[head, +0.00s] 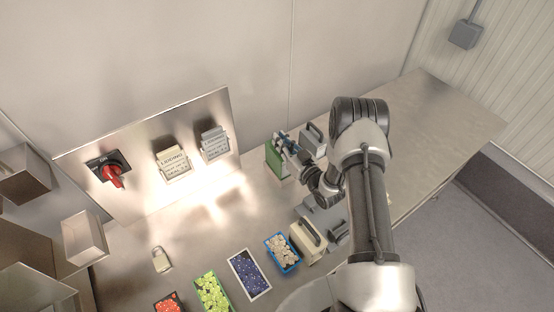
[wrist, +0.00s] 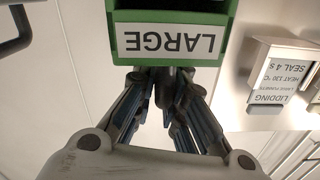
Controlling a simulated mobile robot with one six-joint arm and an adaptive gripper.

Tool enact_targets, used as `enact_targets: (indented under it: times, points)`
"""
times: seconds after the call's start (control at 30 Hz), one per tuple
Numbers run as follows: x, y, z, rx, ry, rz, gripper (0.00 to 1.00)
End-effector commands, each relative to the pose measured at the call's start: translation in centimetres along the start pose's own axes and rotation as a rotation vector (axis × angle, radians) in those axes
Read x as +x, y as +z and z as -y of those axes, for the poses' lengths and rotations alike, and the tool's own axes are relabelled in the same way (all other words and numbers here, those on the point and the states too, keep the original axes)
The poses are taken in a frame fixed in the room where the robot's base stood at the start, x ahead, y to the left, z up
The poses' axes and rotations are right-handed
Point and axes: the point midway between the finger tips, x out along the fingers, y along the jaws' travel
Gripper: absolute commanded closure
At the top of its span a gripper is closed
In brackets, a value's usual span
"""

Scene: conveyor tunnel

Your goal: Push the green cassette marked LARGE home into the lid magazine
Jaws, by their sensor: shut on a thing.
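The green cassette (head: 273,158) stands upright near the back of the bench, just right of the steel panel. In the wrist view the cassette (wrist: 172,18) fills the top middle, its white LARGE label upside down. My gripper (head: 287,143) is at its right side in the head view. In the wrist view my gripper (wrist: 172,92) has its fingers drawn in around a dark part below the label, which looks like the cassette's handle. My arm and the fingers hide much of this grip. I cannot make out the lid magazine for certain.
A grey cassette with a handle (head: 313,140) stands close to the right of my gripper. A beige cassette (head: 306,243) stands nearer the front. Several trays of coloured pieces, like the blue one (head: 249,274), and a padlock (head: 161,260) lie in front. The panel (head: 137,190) bears a red switch (head: 115,176).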

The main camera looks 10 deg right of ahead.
Motion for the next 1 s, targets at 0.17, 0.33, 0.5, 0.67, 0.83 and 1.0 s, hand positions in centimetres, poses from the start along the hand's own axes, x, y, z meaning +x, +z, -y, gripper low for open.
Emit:
enact_targets:
  times: [0.17,0.33,0.5,0.67,0.83,1.0]
  points:
    - [0.1,-0.1,0.2,0.003,-0.004,-0.002,1.0]
    - [0.1,-1.2,0.4,0.002,-0.004,-0.003,1.0]
    - [0.1,-2.9,0.7,0.001,-0.004,-0.004,1.0]
    - [0.0,-3.7,0.8,0.001,-0.002,-0.003,1.0]
    - [0.0,-3.5,0.7,0.0,-0.001,-0.003,1.0]
    - [0.2,-4.0,0.8,-0.003,0.004,-0.005,1.0]
